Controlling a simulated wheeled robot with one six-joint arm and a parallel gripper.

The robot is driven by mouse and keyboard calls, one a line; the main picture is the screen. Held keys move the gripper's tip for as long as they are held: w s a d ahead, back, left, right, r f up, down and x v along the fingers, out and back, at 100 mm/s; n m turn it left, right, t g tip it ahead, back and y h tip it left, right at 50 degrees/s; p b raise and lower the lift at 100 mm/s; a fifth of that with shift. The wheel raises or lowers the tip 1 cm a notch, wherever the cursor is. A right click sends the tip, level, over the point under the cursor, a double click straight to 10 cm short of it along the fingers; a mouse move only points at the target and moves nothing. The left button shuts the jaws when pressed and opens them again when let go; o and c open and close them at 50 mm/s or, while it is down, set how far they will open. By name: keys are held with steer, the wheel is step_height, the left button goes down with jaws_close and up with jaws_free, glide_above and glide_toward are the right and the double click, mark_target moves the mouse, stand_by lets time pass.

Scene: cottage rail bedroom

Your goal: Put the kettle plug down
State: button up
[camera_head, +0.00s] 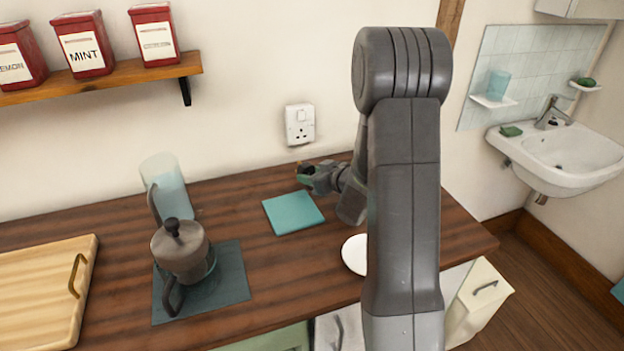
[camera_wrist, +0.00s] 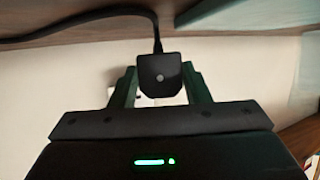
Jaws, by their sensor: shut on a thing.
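My gripper (camera_head: 307,176) is low over the back of the wooden counter, just below the wall socket (camera_head: 300,124) and apart from it. In the wrist view its green fingers are shut on the black kettle plug (camera_wrist: 160,75), one finger on each side. The black cable (camera_wrist: 75,26) runs from the plug up and off to the left of that view. The plug is too small to make out in the head view. The grey kettle (camera_head: 181,252) stands upright on a dark teal mat (camera_head: 236,278) at left. Whether the plug touches the counter cannot be told.
A flat teal square (camera_head: 292,213) lies on the counter by my gripper. A white round dish (camera_head: 355,254) is partly behind my arm. A clear jug (camera_head: 168,185) stands behind the kettle. A wooden board (camera_head: 40,300) lies at left. Bare counter (camera_head: 240,192) shows between jug and gripper.

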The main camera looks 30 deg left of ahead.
steer(key=shift+f, duration=0.55)
steer(key=shift+f, duration=0.2)
steer(key=shift+s+d+f+b, duration=0.2)
steer(key=shift+s+f+b, duration=0.05)
steer(key=shift+f+b, duration=0.3)
steer(key=o, duration=1)
steer(key=shift+f, duration=0.1)
steer(key=shift+w+r+p, duration=0.1)
steer(key=shift+r+p, duration=0.35)
steer(key=shift+r, duration=0.05)
steer(key=v, duration=1.2)
steer(key=shift+w+a+r, duration=0.1)
steer(key=shift+r, duration=0.15)
